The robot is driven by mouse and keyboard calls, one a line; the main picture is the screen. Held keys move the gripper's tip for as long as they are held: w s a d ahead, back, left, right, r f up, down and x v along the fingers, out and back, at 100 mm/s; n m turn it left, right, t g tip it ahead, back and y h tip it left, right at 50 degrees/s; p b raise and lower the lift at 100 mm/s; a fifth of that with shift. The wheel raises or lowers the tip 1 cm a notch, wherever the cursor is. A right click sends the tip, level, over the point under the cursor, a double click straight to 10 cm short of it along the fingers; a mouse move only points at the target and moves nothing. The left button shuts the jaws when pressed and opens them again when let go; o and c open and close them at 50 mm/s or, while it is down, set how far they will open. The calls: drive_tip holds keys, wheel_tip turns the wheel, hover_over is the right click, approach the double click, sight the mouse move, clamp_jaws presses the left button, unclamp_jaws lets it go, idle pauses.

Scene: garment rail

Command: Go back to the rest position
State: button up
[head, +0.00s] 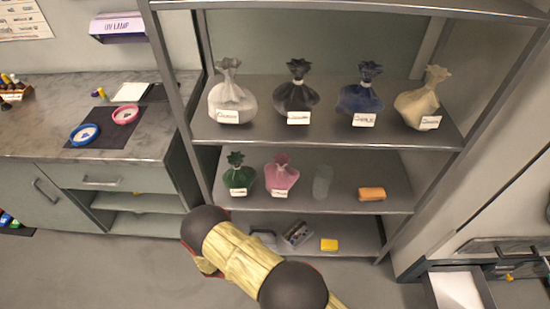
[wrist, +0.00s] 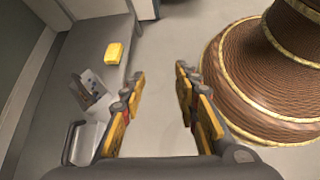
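My gripper (wrist: 158,95) is open in the wrist view, with its two yellow-padded fingers apart and nothing between them. Bare floor shows behind the fingers. In the head view my arm reaches in from the bottom, in front of the lower left of the metal shelf unit (head: 305,137); the gripper's fingers are mostly hidden there behind the arm. A yellow block (head: 329,245) lies on the bottom shelf and also shows in the wrist view (wrist: 114,53), left of the fingers.
Four tied bags, including a white one (head: 231,98), stand on the upper shelf. A green bag (head: 237,178), a pink bag (head: 281,176), a translucent cylinder (head: 322,182) and an orange block (head: 371,194) sit below. A counter (head: 40,142) stands left, an open drawer (head: 458,290) right.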

drive_tip(key=d+r+m+g+y+p, duration=0.1)
drive_tip(key=d+r+m+g+y, duration=0.3)
drive_tip(key=r, duration=1.3)
drive_tip(key=r+m+t+y, duration=0.1)
drive_tip(key=r+m+y, duration=0.3)
drive_tip(key=r, duration=1.3)
drive_tip(key=s+d+r+m+t+y, duration=0.1)
drive_tip(key=d+r, duration=0.4)
drive_tip(key=r, duration=0.5)
drive_tip(key=s+d+r+m+t+p, duration=0.1)
drive_tip(key=s+d+r+m+t, duration=0.3)
drive_tip(key=r, duration=0.5)
drive_tip(key=s+d+r+m+t+y+p, duration=0.1)
drive_tip(key=s+d+r+m+t, duration=0.1)
drive_tip(key=d+r, duration=0.5)
wheel_tip(320, 180, up, 4)
drive_tip(key=s+m, duration=0.1)
drive_tip(key=m, duration=0.1)
drive_tip(key=shift+s+f+m+y, duration=0.2)
drive_tip(key=shift+s+m+y, duration=0.1)
drive_tip(key=shift+s+m, duration=0.1)
